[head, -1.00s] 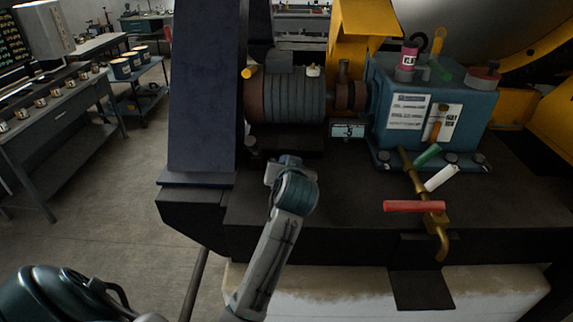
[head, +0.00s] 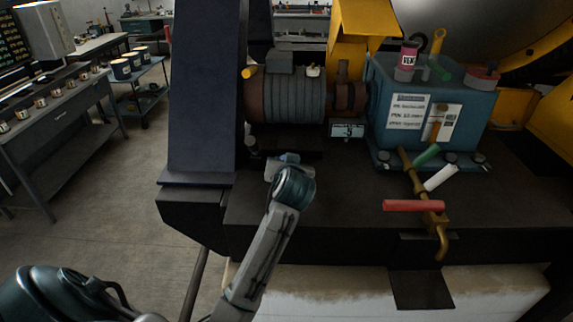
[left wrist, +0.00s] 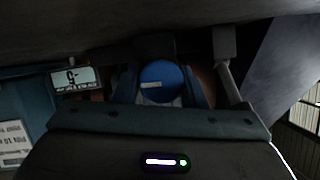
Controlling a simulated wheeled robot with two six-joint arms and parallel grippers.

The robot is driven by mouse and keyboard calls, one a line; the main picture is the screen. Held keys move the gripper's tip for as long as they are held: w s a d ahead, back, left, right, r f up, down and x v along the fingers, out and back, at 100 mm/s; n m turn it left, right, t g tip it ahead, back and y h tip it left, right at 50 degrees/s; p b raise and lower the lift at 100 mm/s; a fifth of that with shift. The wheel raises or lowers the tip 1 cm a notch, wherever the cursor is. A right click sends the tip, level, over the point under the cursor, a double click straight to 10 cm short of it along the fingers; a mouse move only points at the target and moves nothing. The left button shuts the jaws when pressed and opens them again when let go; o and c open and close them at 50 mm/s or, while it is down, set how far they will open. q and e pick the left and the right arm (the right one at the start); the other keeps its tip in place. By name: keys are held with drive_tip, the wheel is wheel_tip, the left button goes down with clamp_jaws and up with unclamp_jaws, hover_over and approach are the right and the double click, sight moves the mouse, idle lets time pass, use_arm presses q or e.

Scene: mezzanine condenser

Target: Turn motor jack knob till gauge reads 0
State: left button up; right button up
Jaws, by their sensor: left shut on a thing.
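The jack knob (left wrist: 158,80) is blue with a white mark on its face, seen in the left wrist view. The fingers of my left gripper (left wrist: 160,92) sit on either side of it and are shut on it. In the head view my left gripper (head: 283,162) is at the base below the motor (head: 287,95), and the knob is hidden there. The gauge (head: 347,129) is a small white display right of the motor's foot. It also shows in the left wrist view (left wrist: 75,79), upside down; its digit looks like a 5, possibly with a minus sign. My right gripper is not in view.
A blue gearbox (head: 432,100) stands right of the motor. Green, white and red handles (head: 414,205) stick out below it. A dark sloping guard (head: 203,90) rises left of the motor. A workbench (head: 60,115) stands at the left, with open floor between.

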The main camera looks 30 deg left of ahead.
use_arm(q)
drive_tip(key=shift+n, duration=0.3)
drive_tip(key=shift+h, duration=0.3)
drive_tip(key=shift+a+n+t+h+b, duration=0.1)
drive_tip(key=shift+n+t+h+b, duration=0.25)
drive_tip(key=shift+n, duration=0.55)
drive_tip(key=shift+n+t+h, duration=0.35)
drive_tip(key=shift+n+h, duration=0.2)
drive_tip(key=shift+n, duration=0.45)
drive_tip(key=shift+b, duration=0.3)
drive_tip(key=o, duration=1)
drive_tip(key=shift+s, duration=0.1)
